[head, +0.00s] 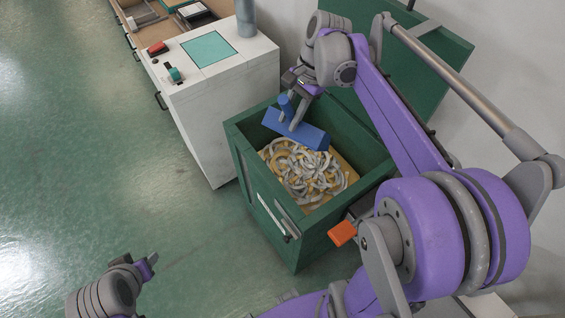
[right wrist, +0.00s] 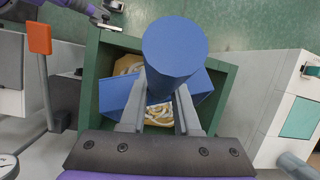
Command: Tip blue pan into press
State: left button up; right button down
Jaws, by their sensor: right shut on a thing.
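The blue pan (head: 306,133) is tilted inside the mouth of the green press (head: 262,203), over the heap of curled strips. My right gripper (head: 296,116) is shut on its blue handle, whose round end (right wrist: 175,48) fills the middle of the right wrist view. The handle and fingers partly cover the pan in that view, and its inside is hidden. White and yellowish tape curls (head: 302,172) lie in the press. My left gripper (head: 150,263) is low at the left, away from the press; its opening is unclear.
The green lid (head: 445,48) stands open behind the press. An orange handle (head: 342,233) sticks out near the press's right front corner. A white cabinet (head: 222,85) with a teal panel stands to the left. The green floor at left is clear.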

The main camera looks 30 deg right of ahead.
pick_arm(q)
jog(key=s+f+b, duration=0.3)
jog(key=f+b, duration=0.4)
jog(key=f, duration=0.3)
jog(key=shift+g, duration=0.3)
pick_arm(e)
jog(key=s+a+f+t+h, duration=0.2)
jog(key=a+f+h, duration=0.2)
jog(key=f, duration=0.3)
jog(key=s+a+f+n+t+h, duration=0.1)
jog(key=s+a+f+t+h, duration=0.1)
jog(key=a+f, duration=0.4)
jog(key=s+f+h, duration=0.1)
jog(key=h, duration=0.1)
jog(key=shift+s+f+t+h, duration=0.15)
jog(key=shift+f+t+h, duration=0.25)
pick_arm(q)
notch_tip(320, 180, up, 6)
jog(key=w+p, duration=0.1)
jog(key=p, duration=0.3)
jog(key=shift+w, duration=0.25)
pick_arm(e)
notch_tip(320, 180, up, 6)
jog(key=shift+a+f, duration=0.1)
jog(key=shift+a, duration=0.05)
pick_arm(q)
jog(key=shift+s, duration=0.1)
